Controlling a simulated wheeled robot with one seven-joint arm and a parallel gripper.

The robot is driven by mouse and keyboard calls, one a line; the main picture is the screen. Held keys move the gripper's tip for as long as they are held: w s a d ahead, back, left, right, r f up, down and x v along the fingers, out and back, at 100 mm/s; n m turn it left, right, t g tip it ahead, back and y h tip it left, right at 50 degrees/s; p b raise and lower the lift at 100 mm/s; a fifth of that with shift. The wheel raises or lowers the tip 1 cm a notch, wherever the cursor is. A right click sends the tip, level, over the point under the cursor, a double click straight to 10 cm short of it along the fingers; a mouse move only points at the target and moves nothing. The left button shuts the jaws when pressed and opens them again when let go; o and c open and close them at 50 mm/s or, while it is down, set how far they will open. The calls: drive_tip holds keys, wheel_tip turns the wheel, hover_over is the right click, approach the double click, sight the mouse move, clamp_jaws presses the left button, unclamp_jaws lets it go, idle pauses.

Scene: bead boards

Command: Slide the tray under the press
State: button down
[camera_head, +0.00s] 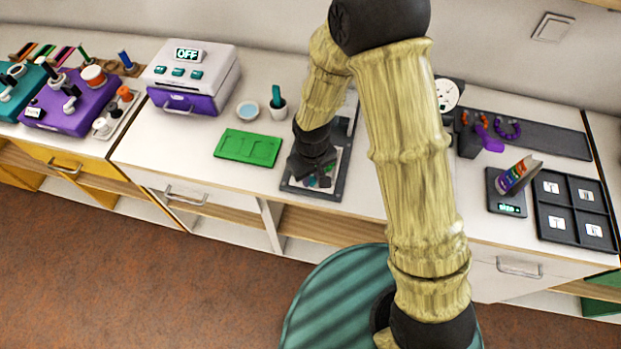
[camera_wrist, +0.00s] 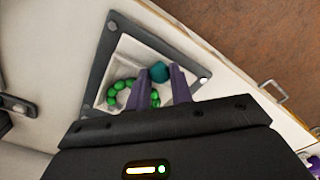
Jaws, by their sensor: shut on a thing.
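The pale tray (camera_wrist: 184,91) sits inside a dark rectangular frame (camera_wrist: 97,68) on the counter. A curved row of green beads (camera_wrist: 117,86) lies in it. My gripper (camera_wrist: 159,76) has its purple fingers shut on the tray's teal knob (camera_wrist: 159,70). In the head view my gripper (camera_head: 318,178) reaches down over the front end of the dark frame (camera_head: 338,186) and hides most of the tray. The part of the frame behind my wrist (camera_head: 345,117) looks like the press. It is largely hidden by my arm.
A white and purple machine reading OFF (camera_head: 190,75) stands further left. A scale (camera_head: 507,206) and a sorting tray (camera_head: 577,237) are at the right.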

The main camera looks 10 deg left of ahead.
drive_tip(key=w, duration=0.3)
drive_tip(key=w+p, duration=0.1)
drive_tip(key=w, duration=0.6)
drive_tip(key=shift+d+r+p, duration=0.1)
drive_tip(key=shift+d+p, duration=0.25)
drive_tip(key=c, duration=1.2)
unclamp_jaws()
drive_tip(key=shift+w, duration=0.1)
drive_tip(key=shift+c, duration=0.2)
wheel_tip(320, 180, up, 17)
drive_tip(key=b, duration=0.1)
drive_tip(key=shift+r, duration=0.2)
drive_tip(key=shift+d+f, duration=0.1)
